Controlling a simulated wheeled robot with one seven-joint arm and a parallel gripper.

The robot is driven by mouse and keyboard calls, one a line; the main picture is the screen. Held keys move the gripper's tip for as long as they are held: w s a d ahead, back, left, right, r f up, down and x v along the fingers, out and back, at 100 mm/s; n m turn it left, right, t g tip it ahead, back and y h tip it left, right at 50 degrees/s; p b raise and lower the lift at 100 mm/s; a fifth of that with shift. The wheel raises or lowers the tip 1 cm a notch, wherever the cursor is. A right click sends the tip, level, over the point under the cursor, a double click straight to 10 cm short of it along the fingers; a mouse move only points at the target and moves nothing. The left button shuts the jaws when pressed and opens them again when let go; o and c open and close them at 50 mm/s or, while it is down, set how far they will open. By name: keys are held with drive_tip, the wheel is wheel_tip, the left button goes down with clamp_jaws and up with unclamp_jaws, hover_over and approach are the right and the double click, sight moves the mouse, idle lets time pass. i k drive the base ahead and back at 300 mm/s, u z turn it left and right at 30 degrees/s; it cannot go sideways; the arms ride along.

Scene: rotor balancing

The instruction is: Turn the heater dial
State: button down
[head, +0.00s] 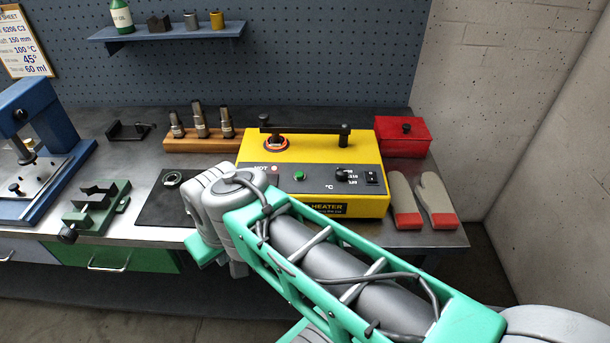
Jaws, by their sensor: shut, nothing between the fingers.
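The yellow heater (357,205) stands on the workbench in the middle of the head view. Its dial (341,174) is a small black knob on the dark sloping front panel, right of centre, with small markings to its right. The markings are too small to read, so I cannot tell the dial's setting. My arm reaches in from the lower right and covers the heater's lower left front. My gripper's fingers do not show; the wrist bends down in front of the bench, left of the heater. The dial itself is uncovered.
The panel also has a green button (298,176) and a black switch (371,178). A black bar (310,131) crosses the heater's top. Gloves (436,195) and a red box (402,137) sit right; a green fixture (98,207) and blue press (32,105) stand left.

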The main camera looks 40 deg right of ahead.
sight(341, 173)
drive_tip(key=k, duration=0.2)
drive_tip(key=z, duration=1.4)
drive_tip(key=i, duration=0.2)
drive_tip(key=u, duration=0.05)
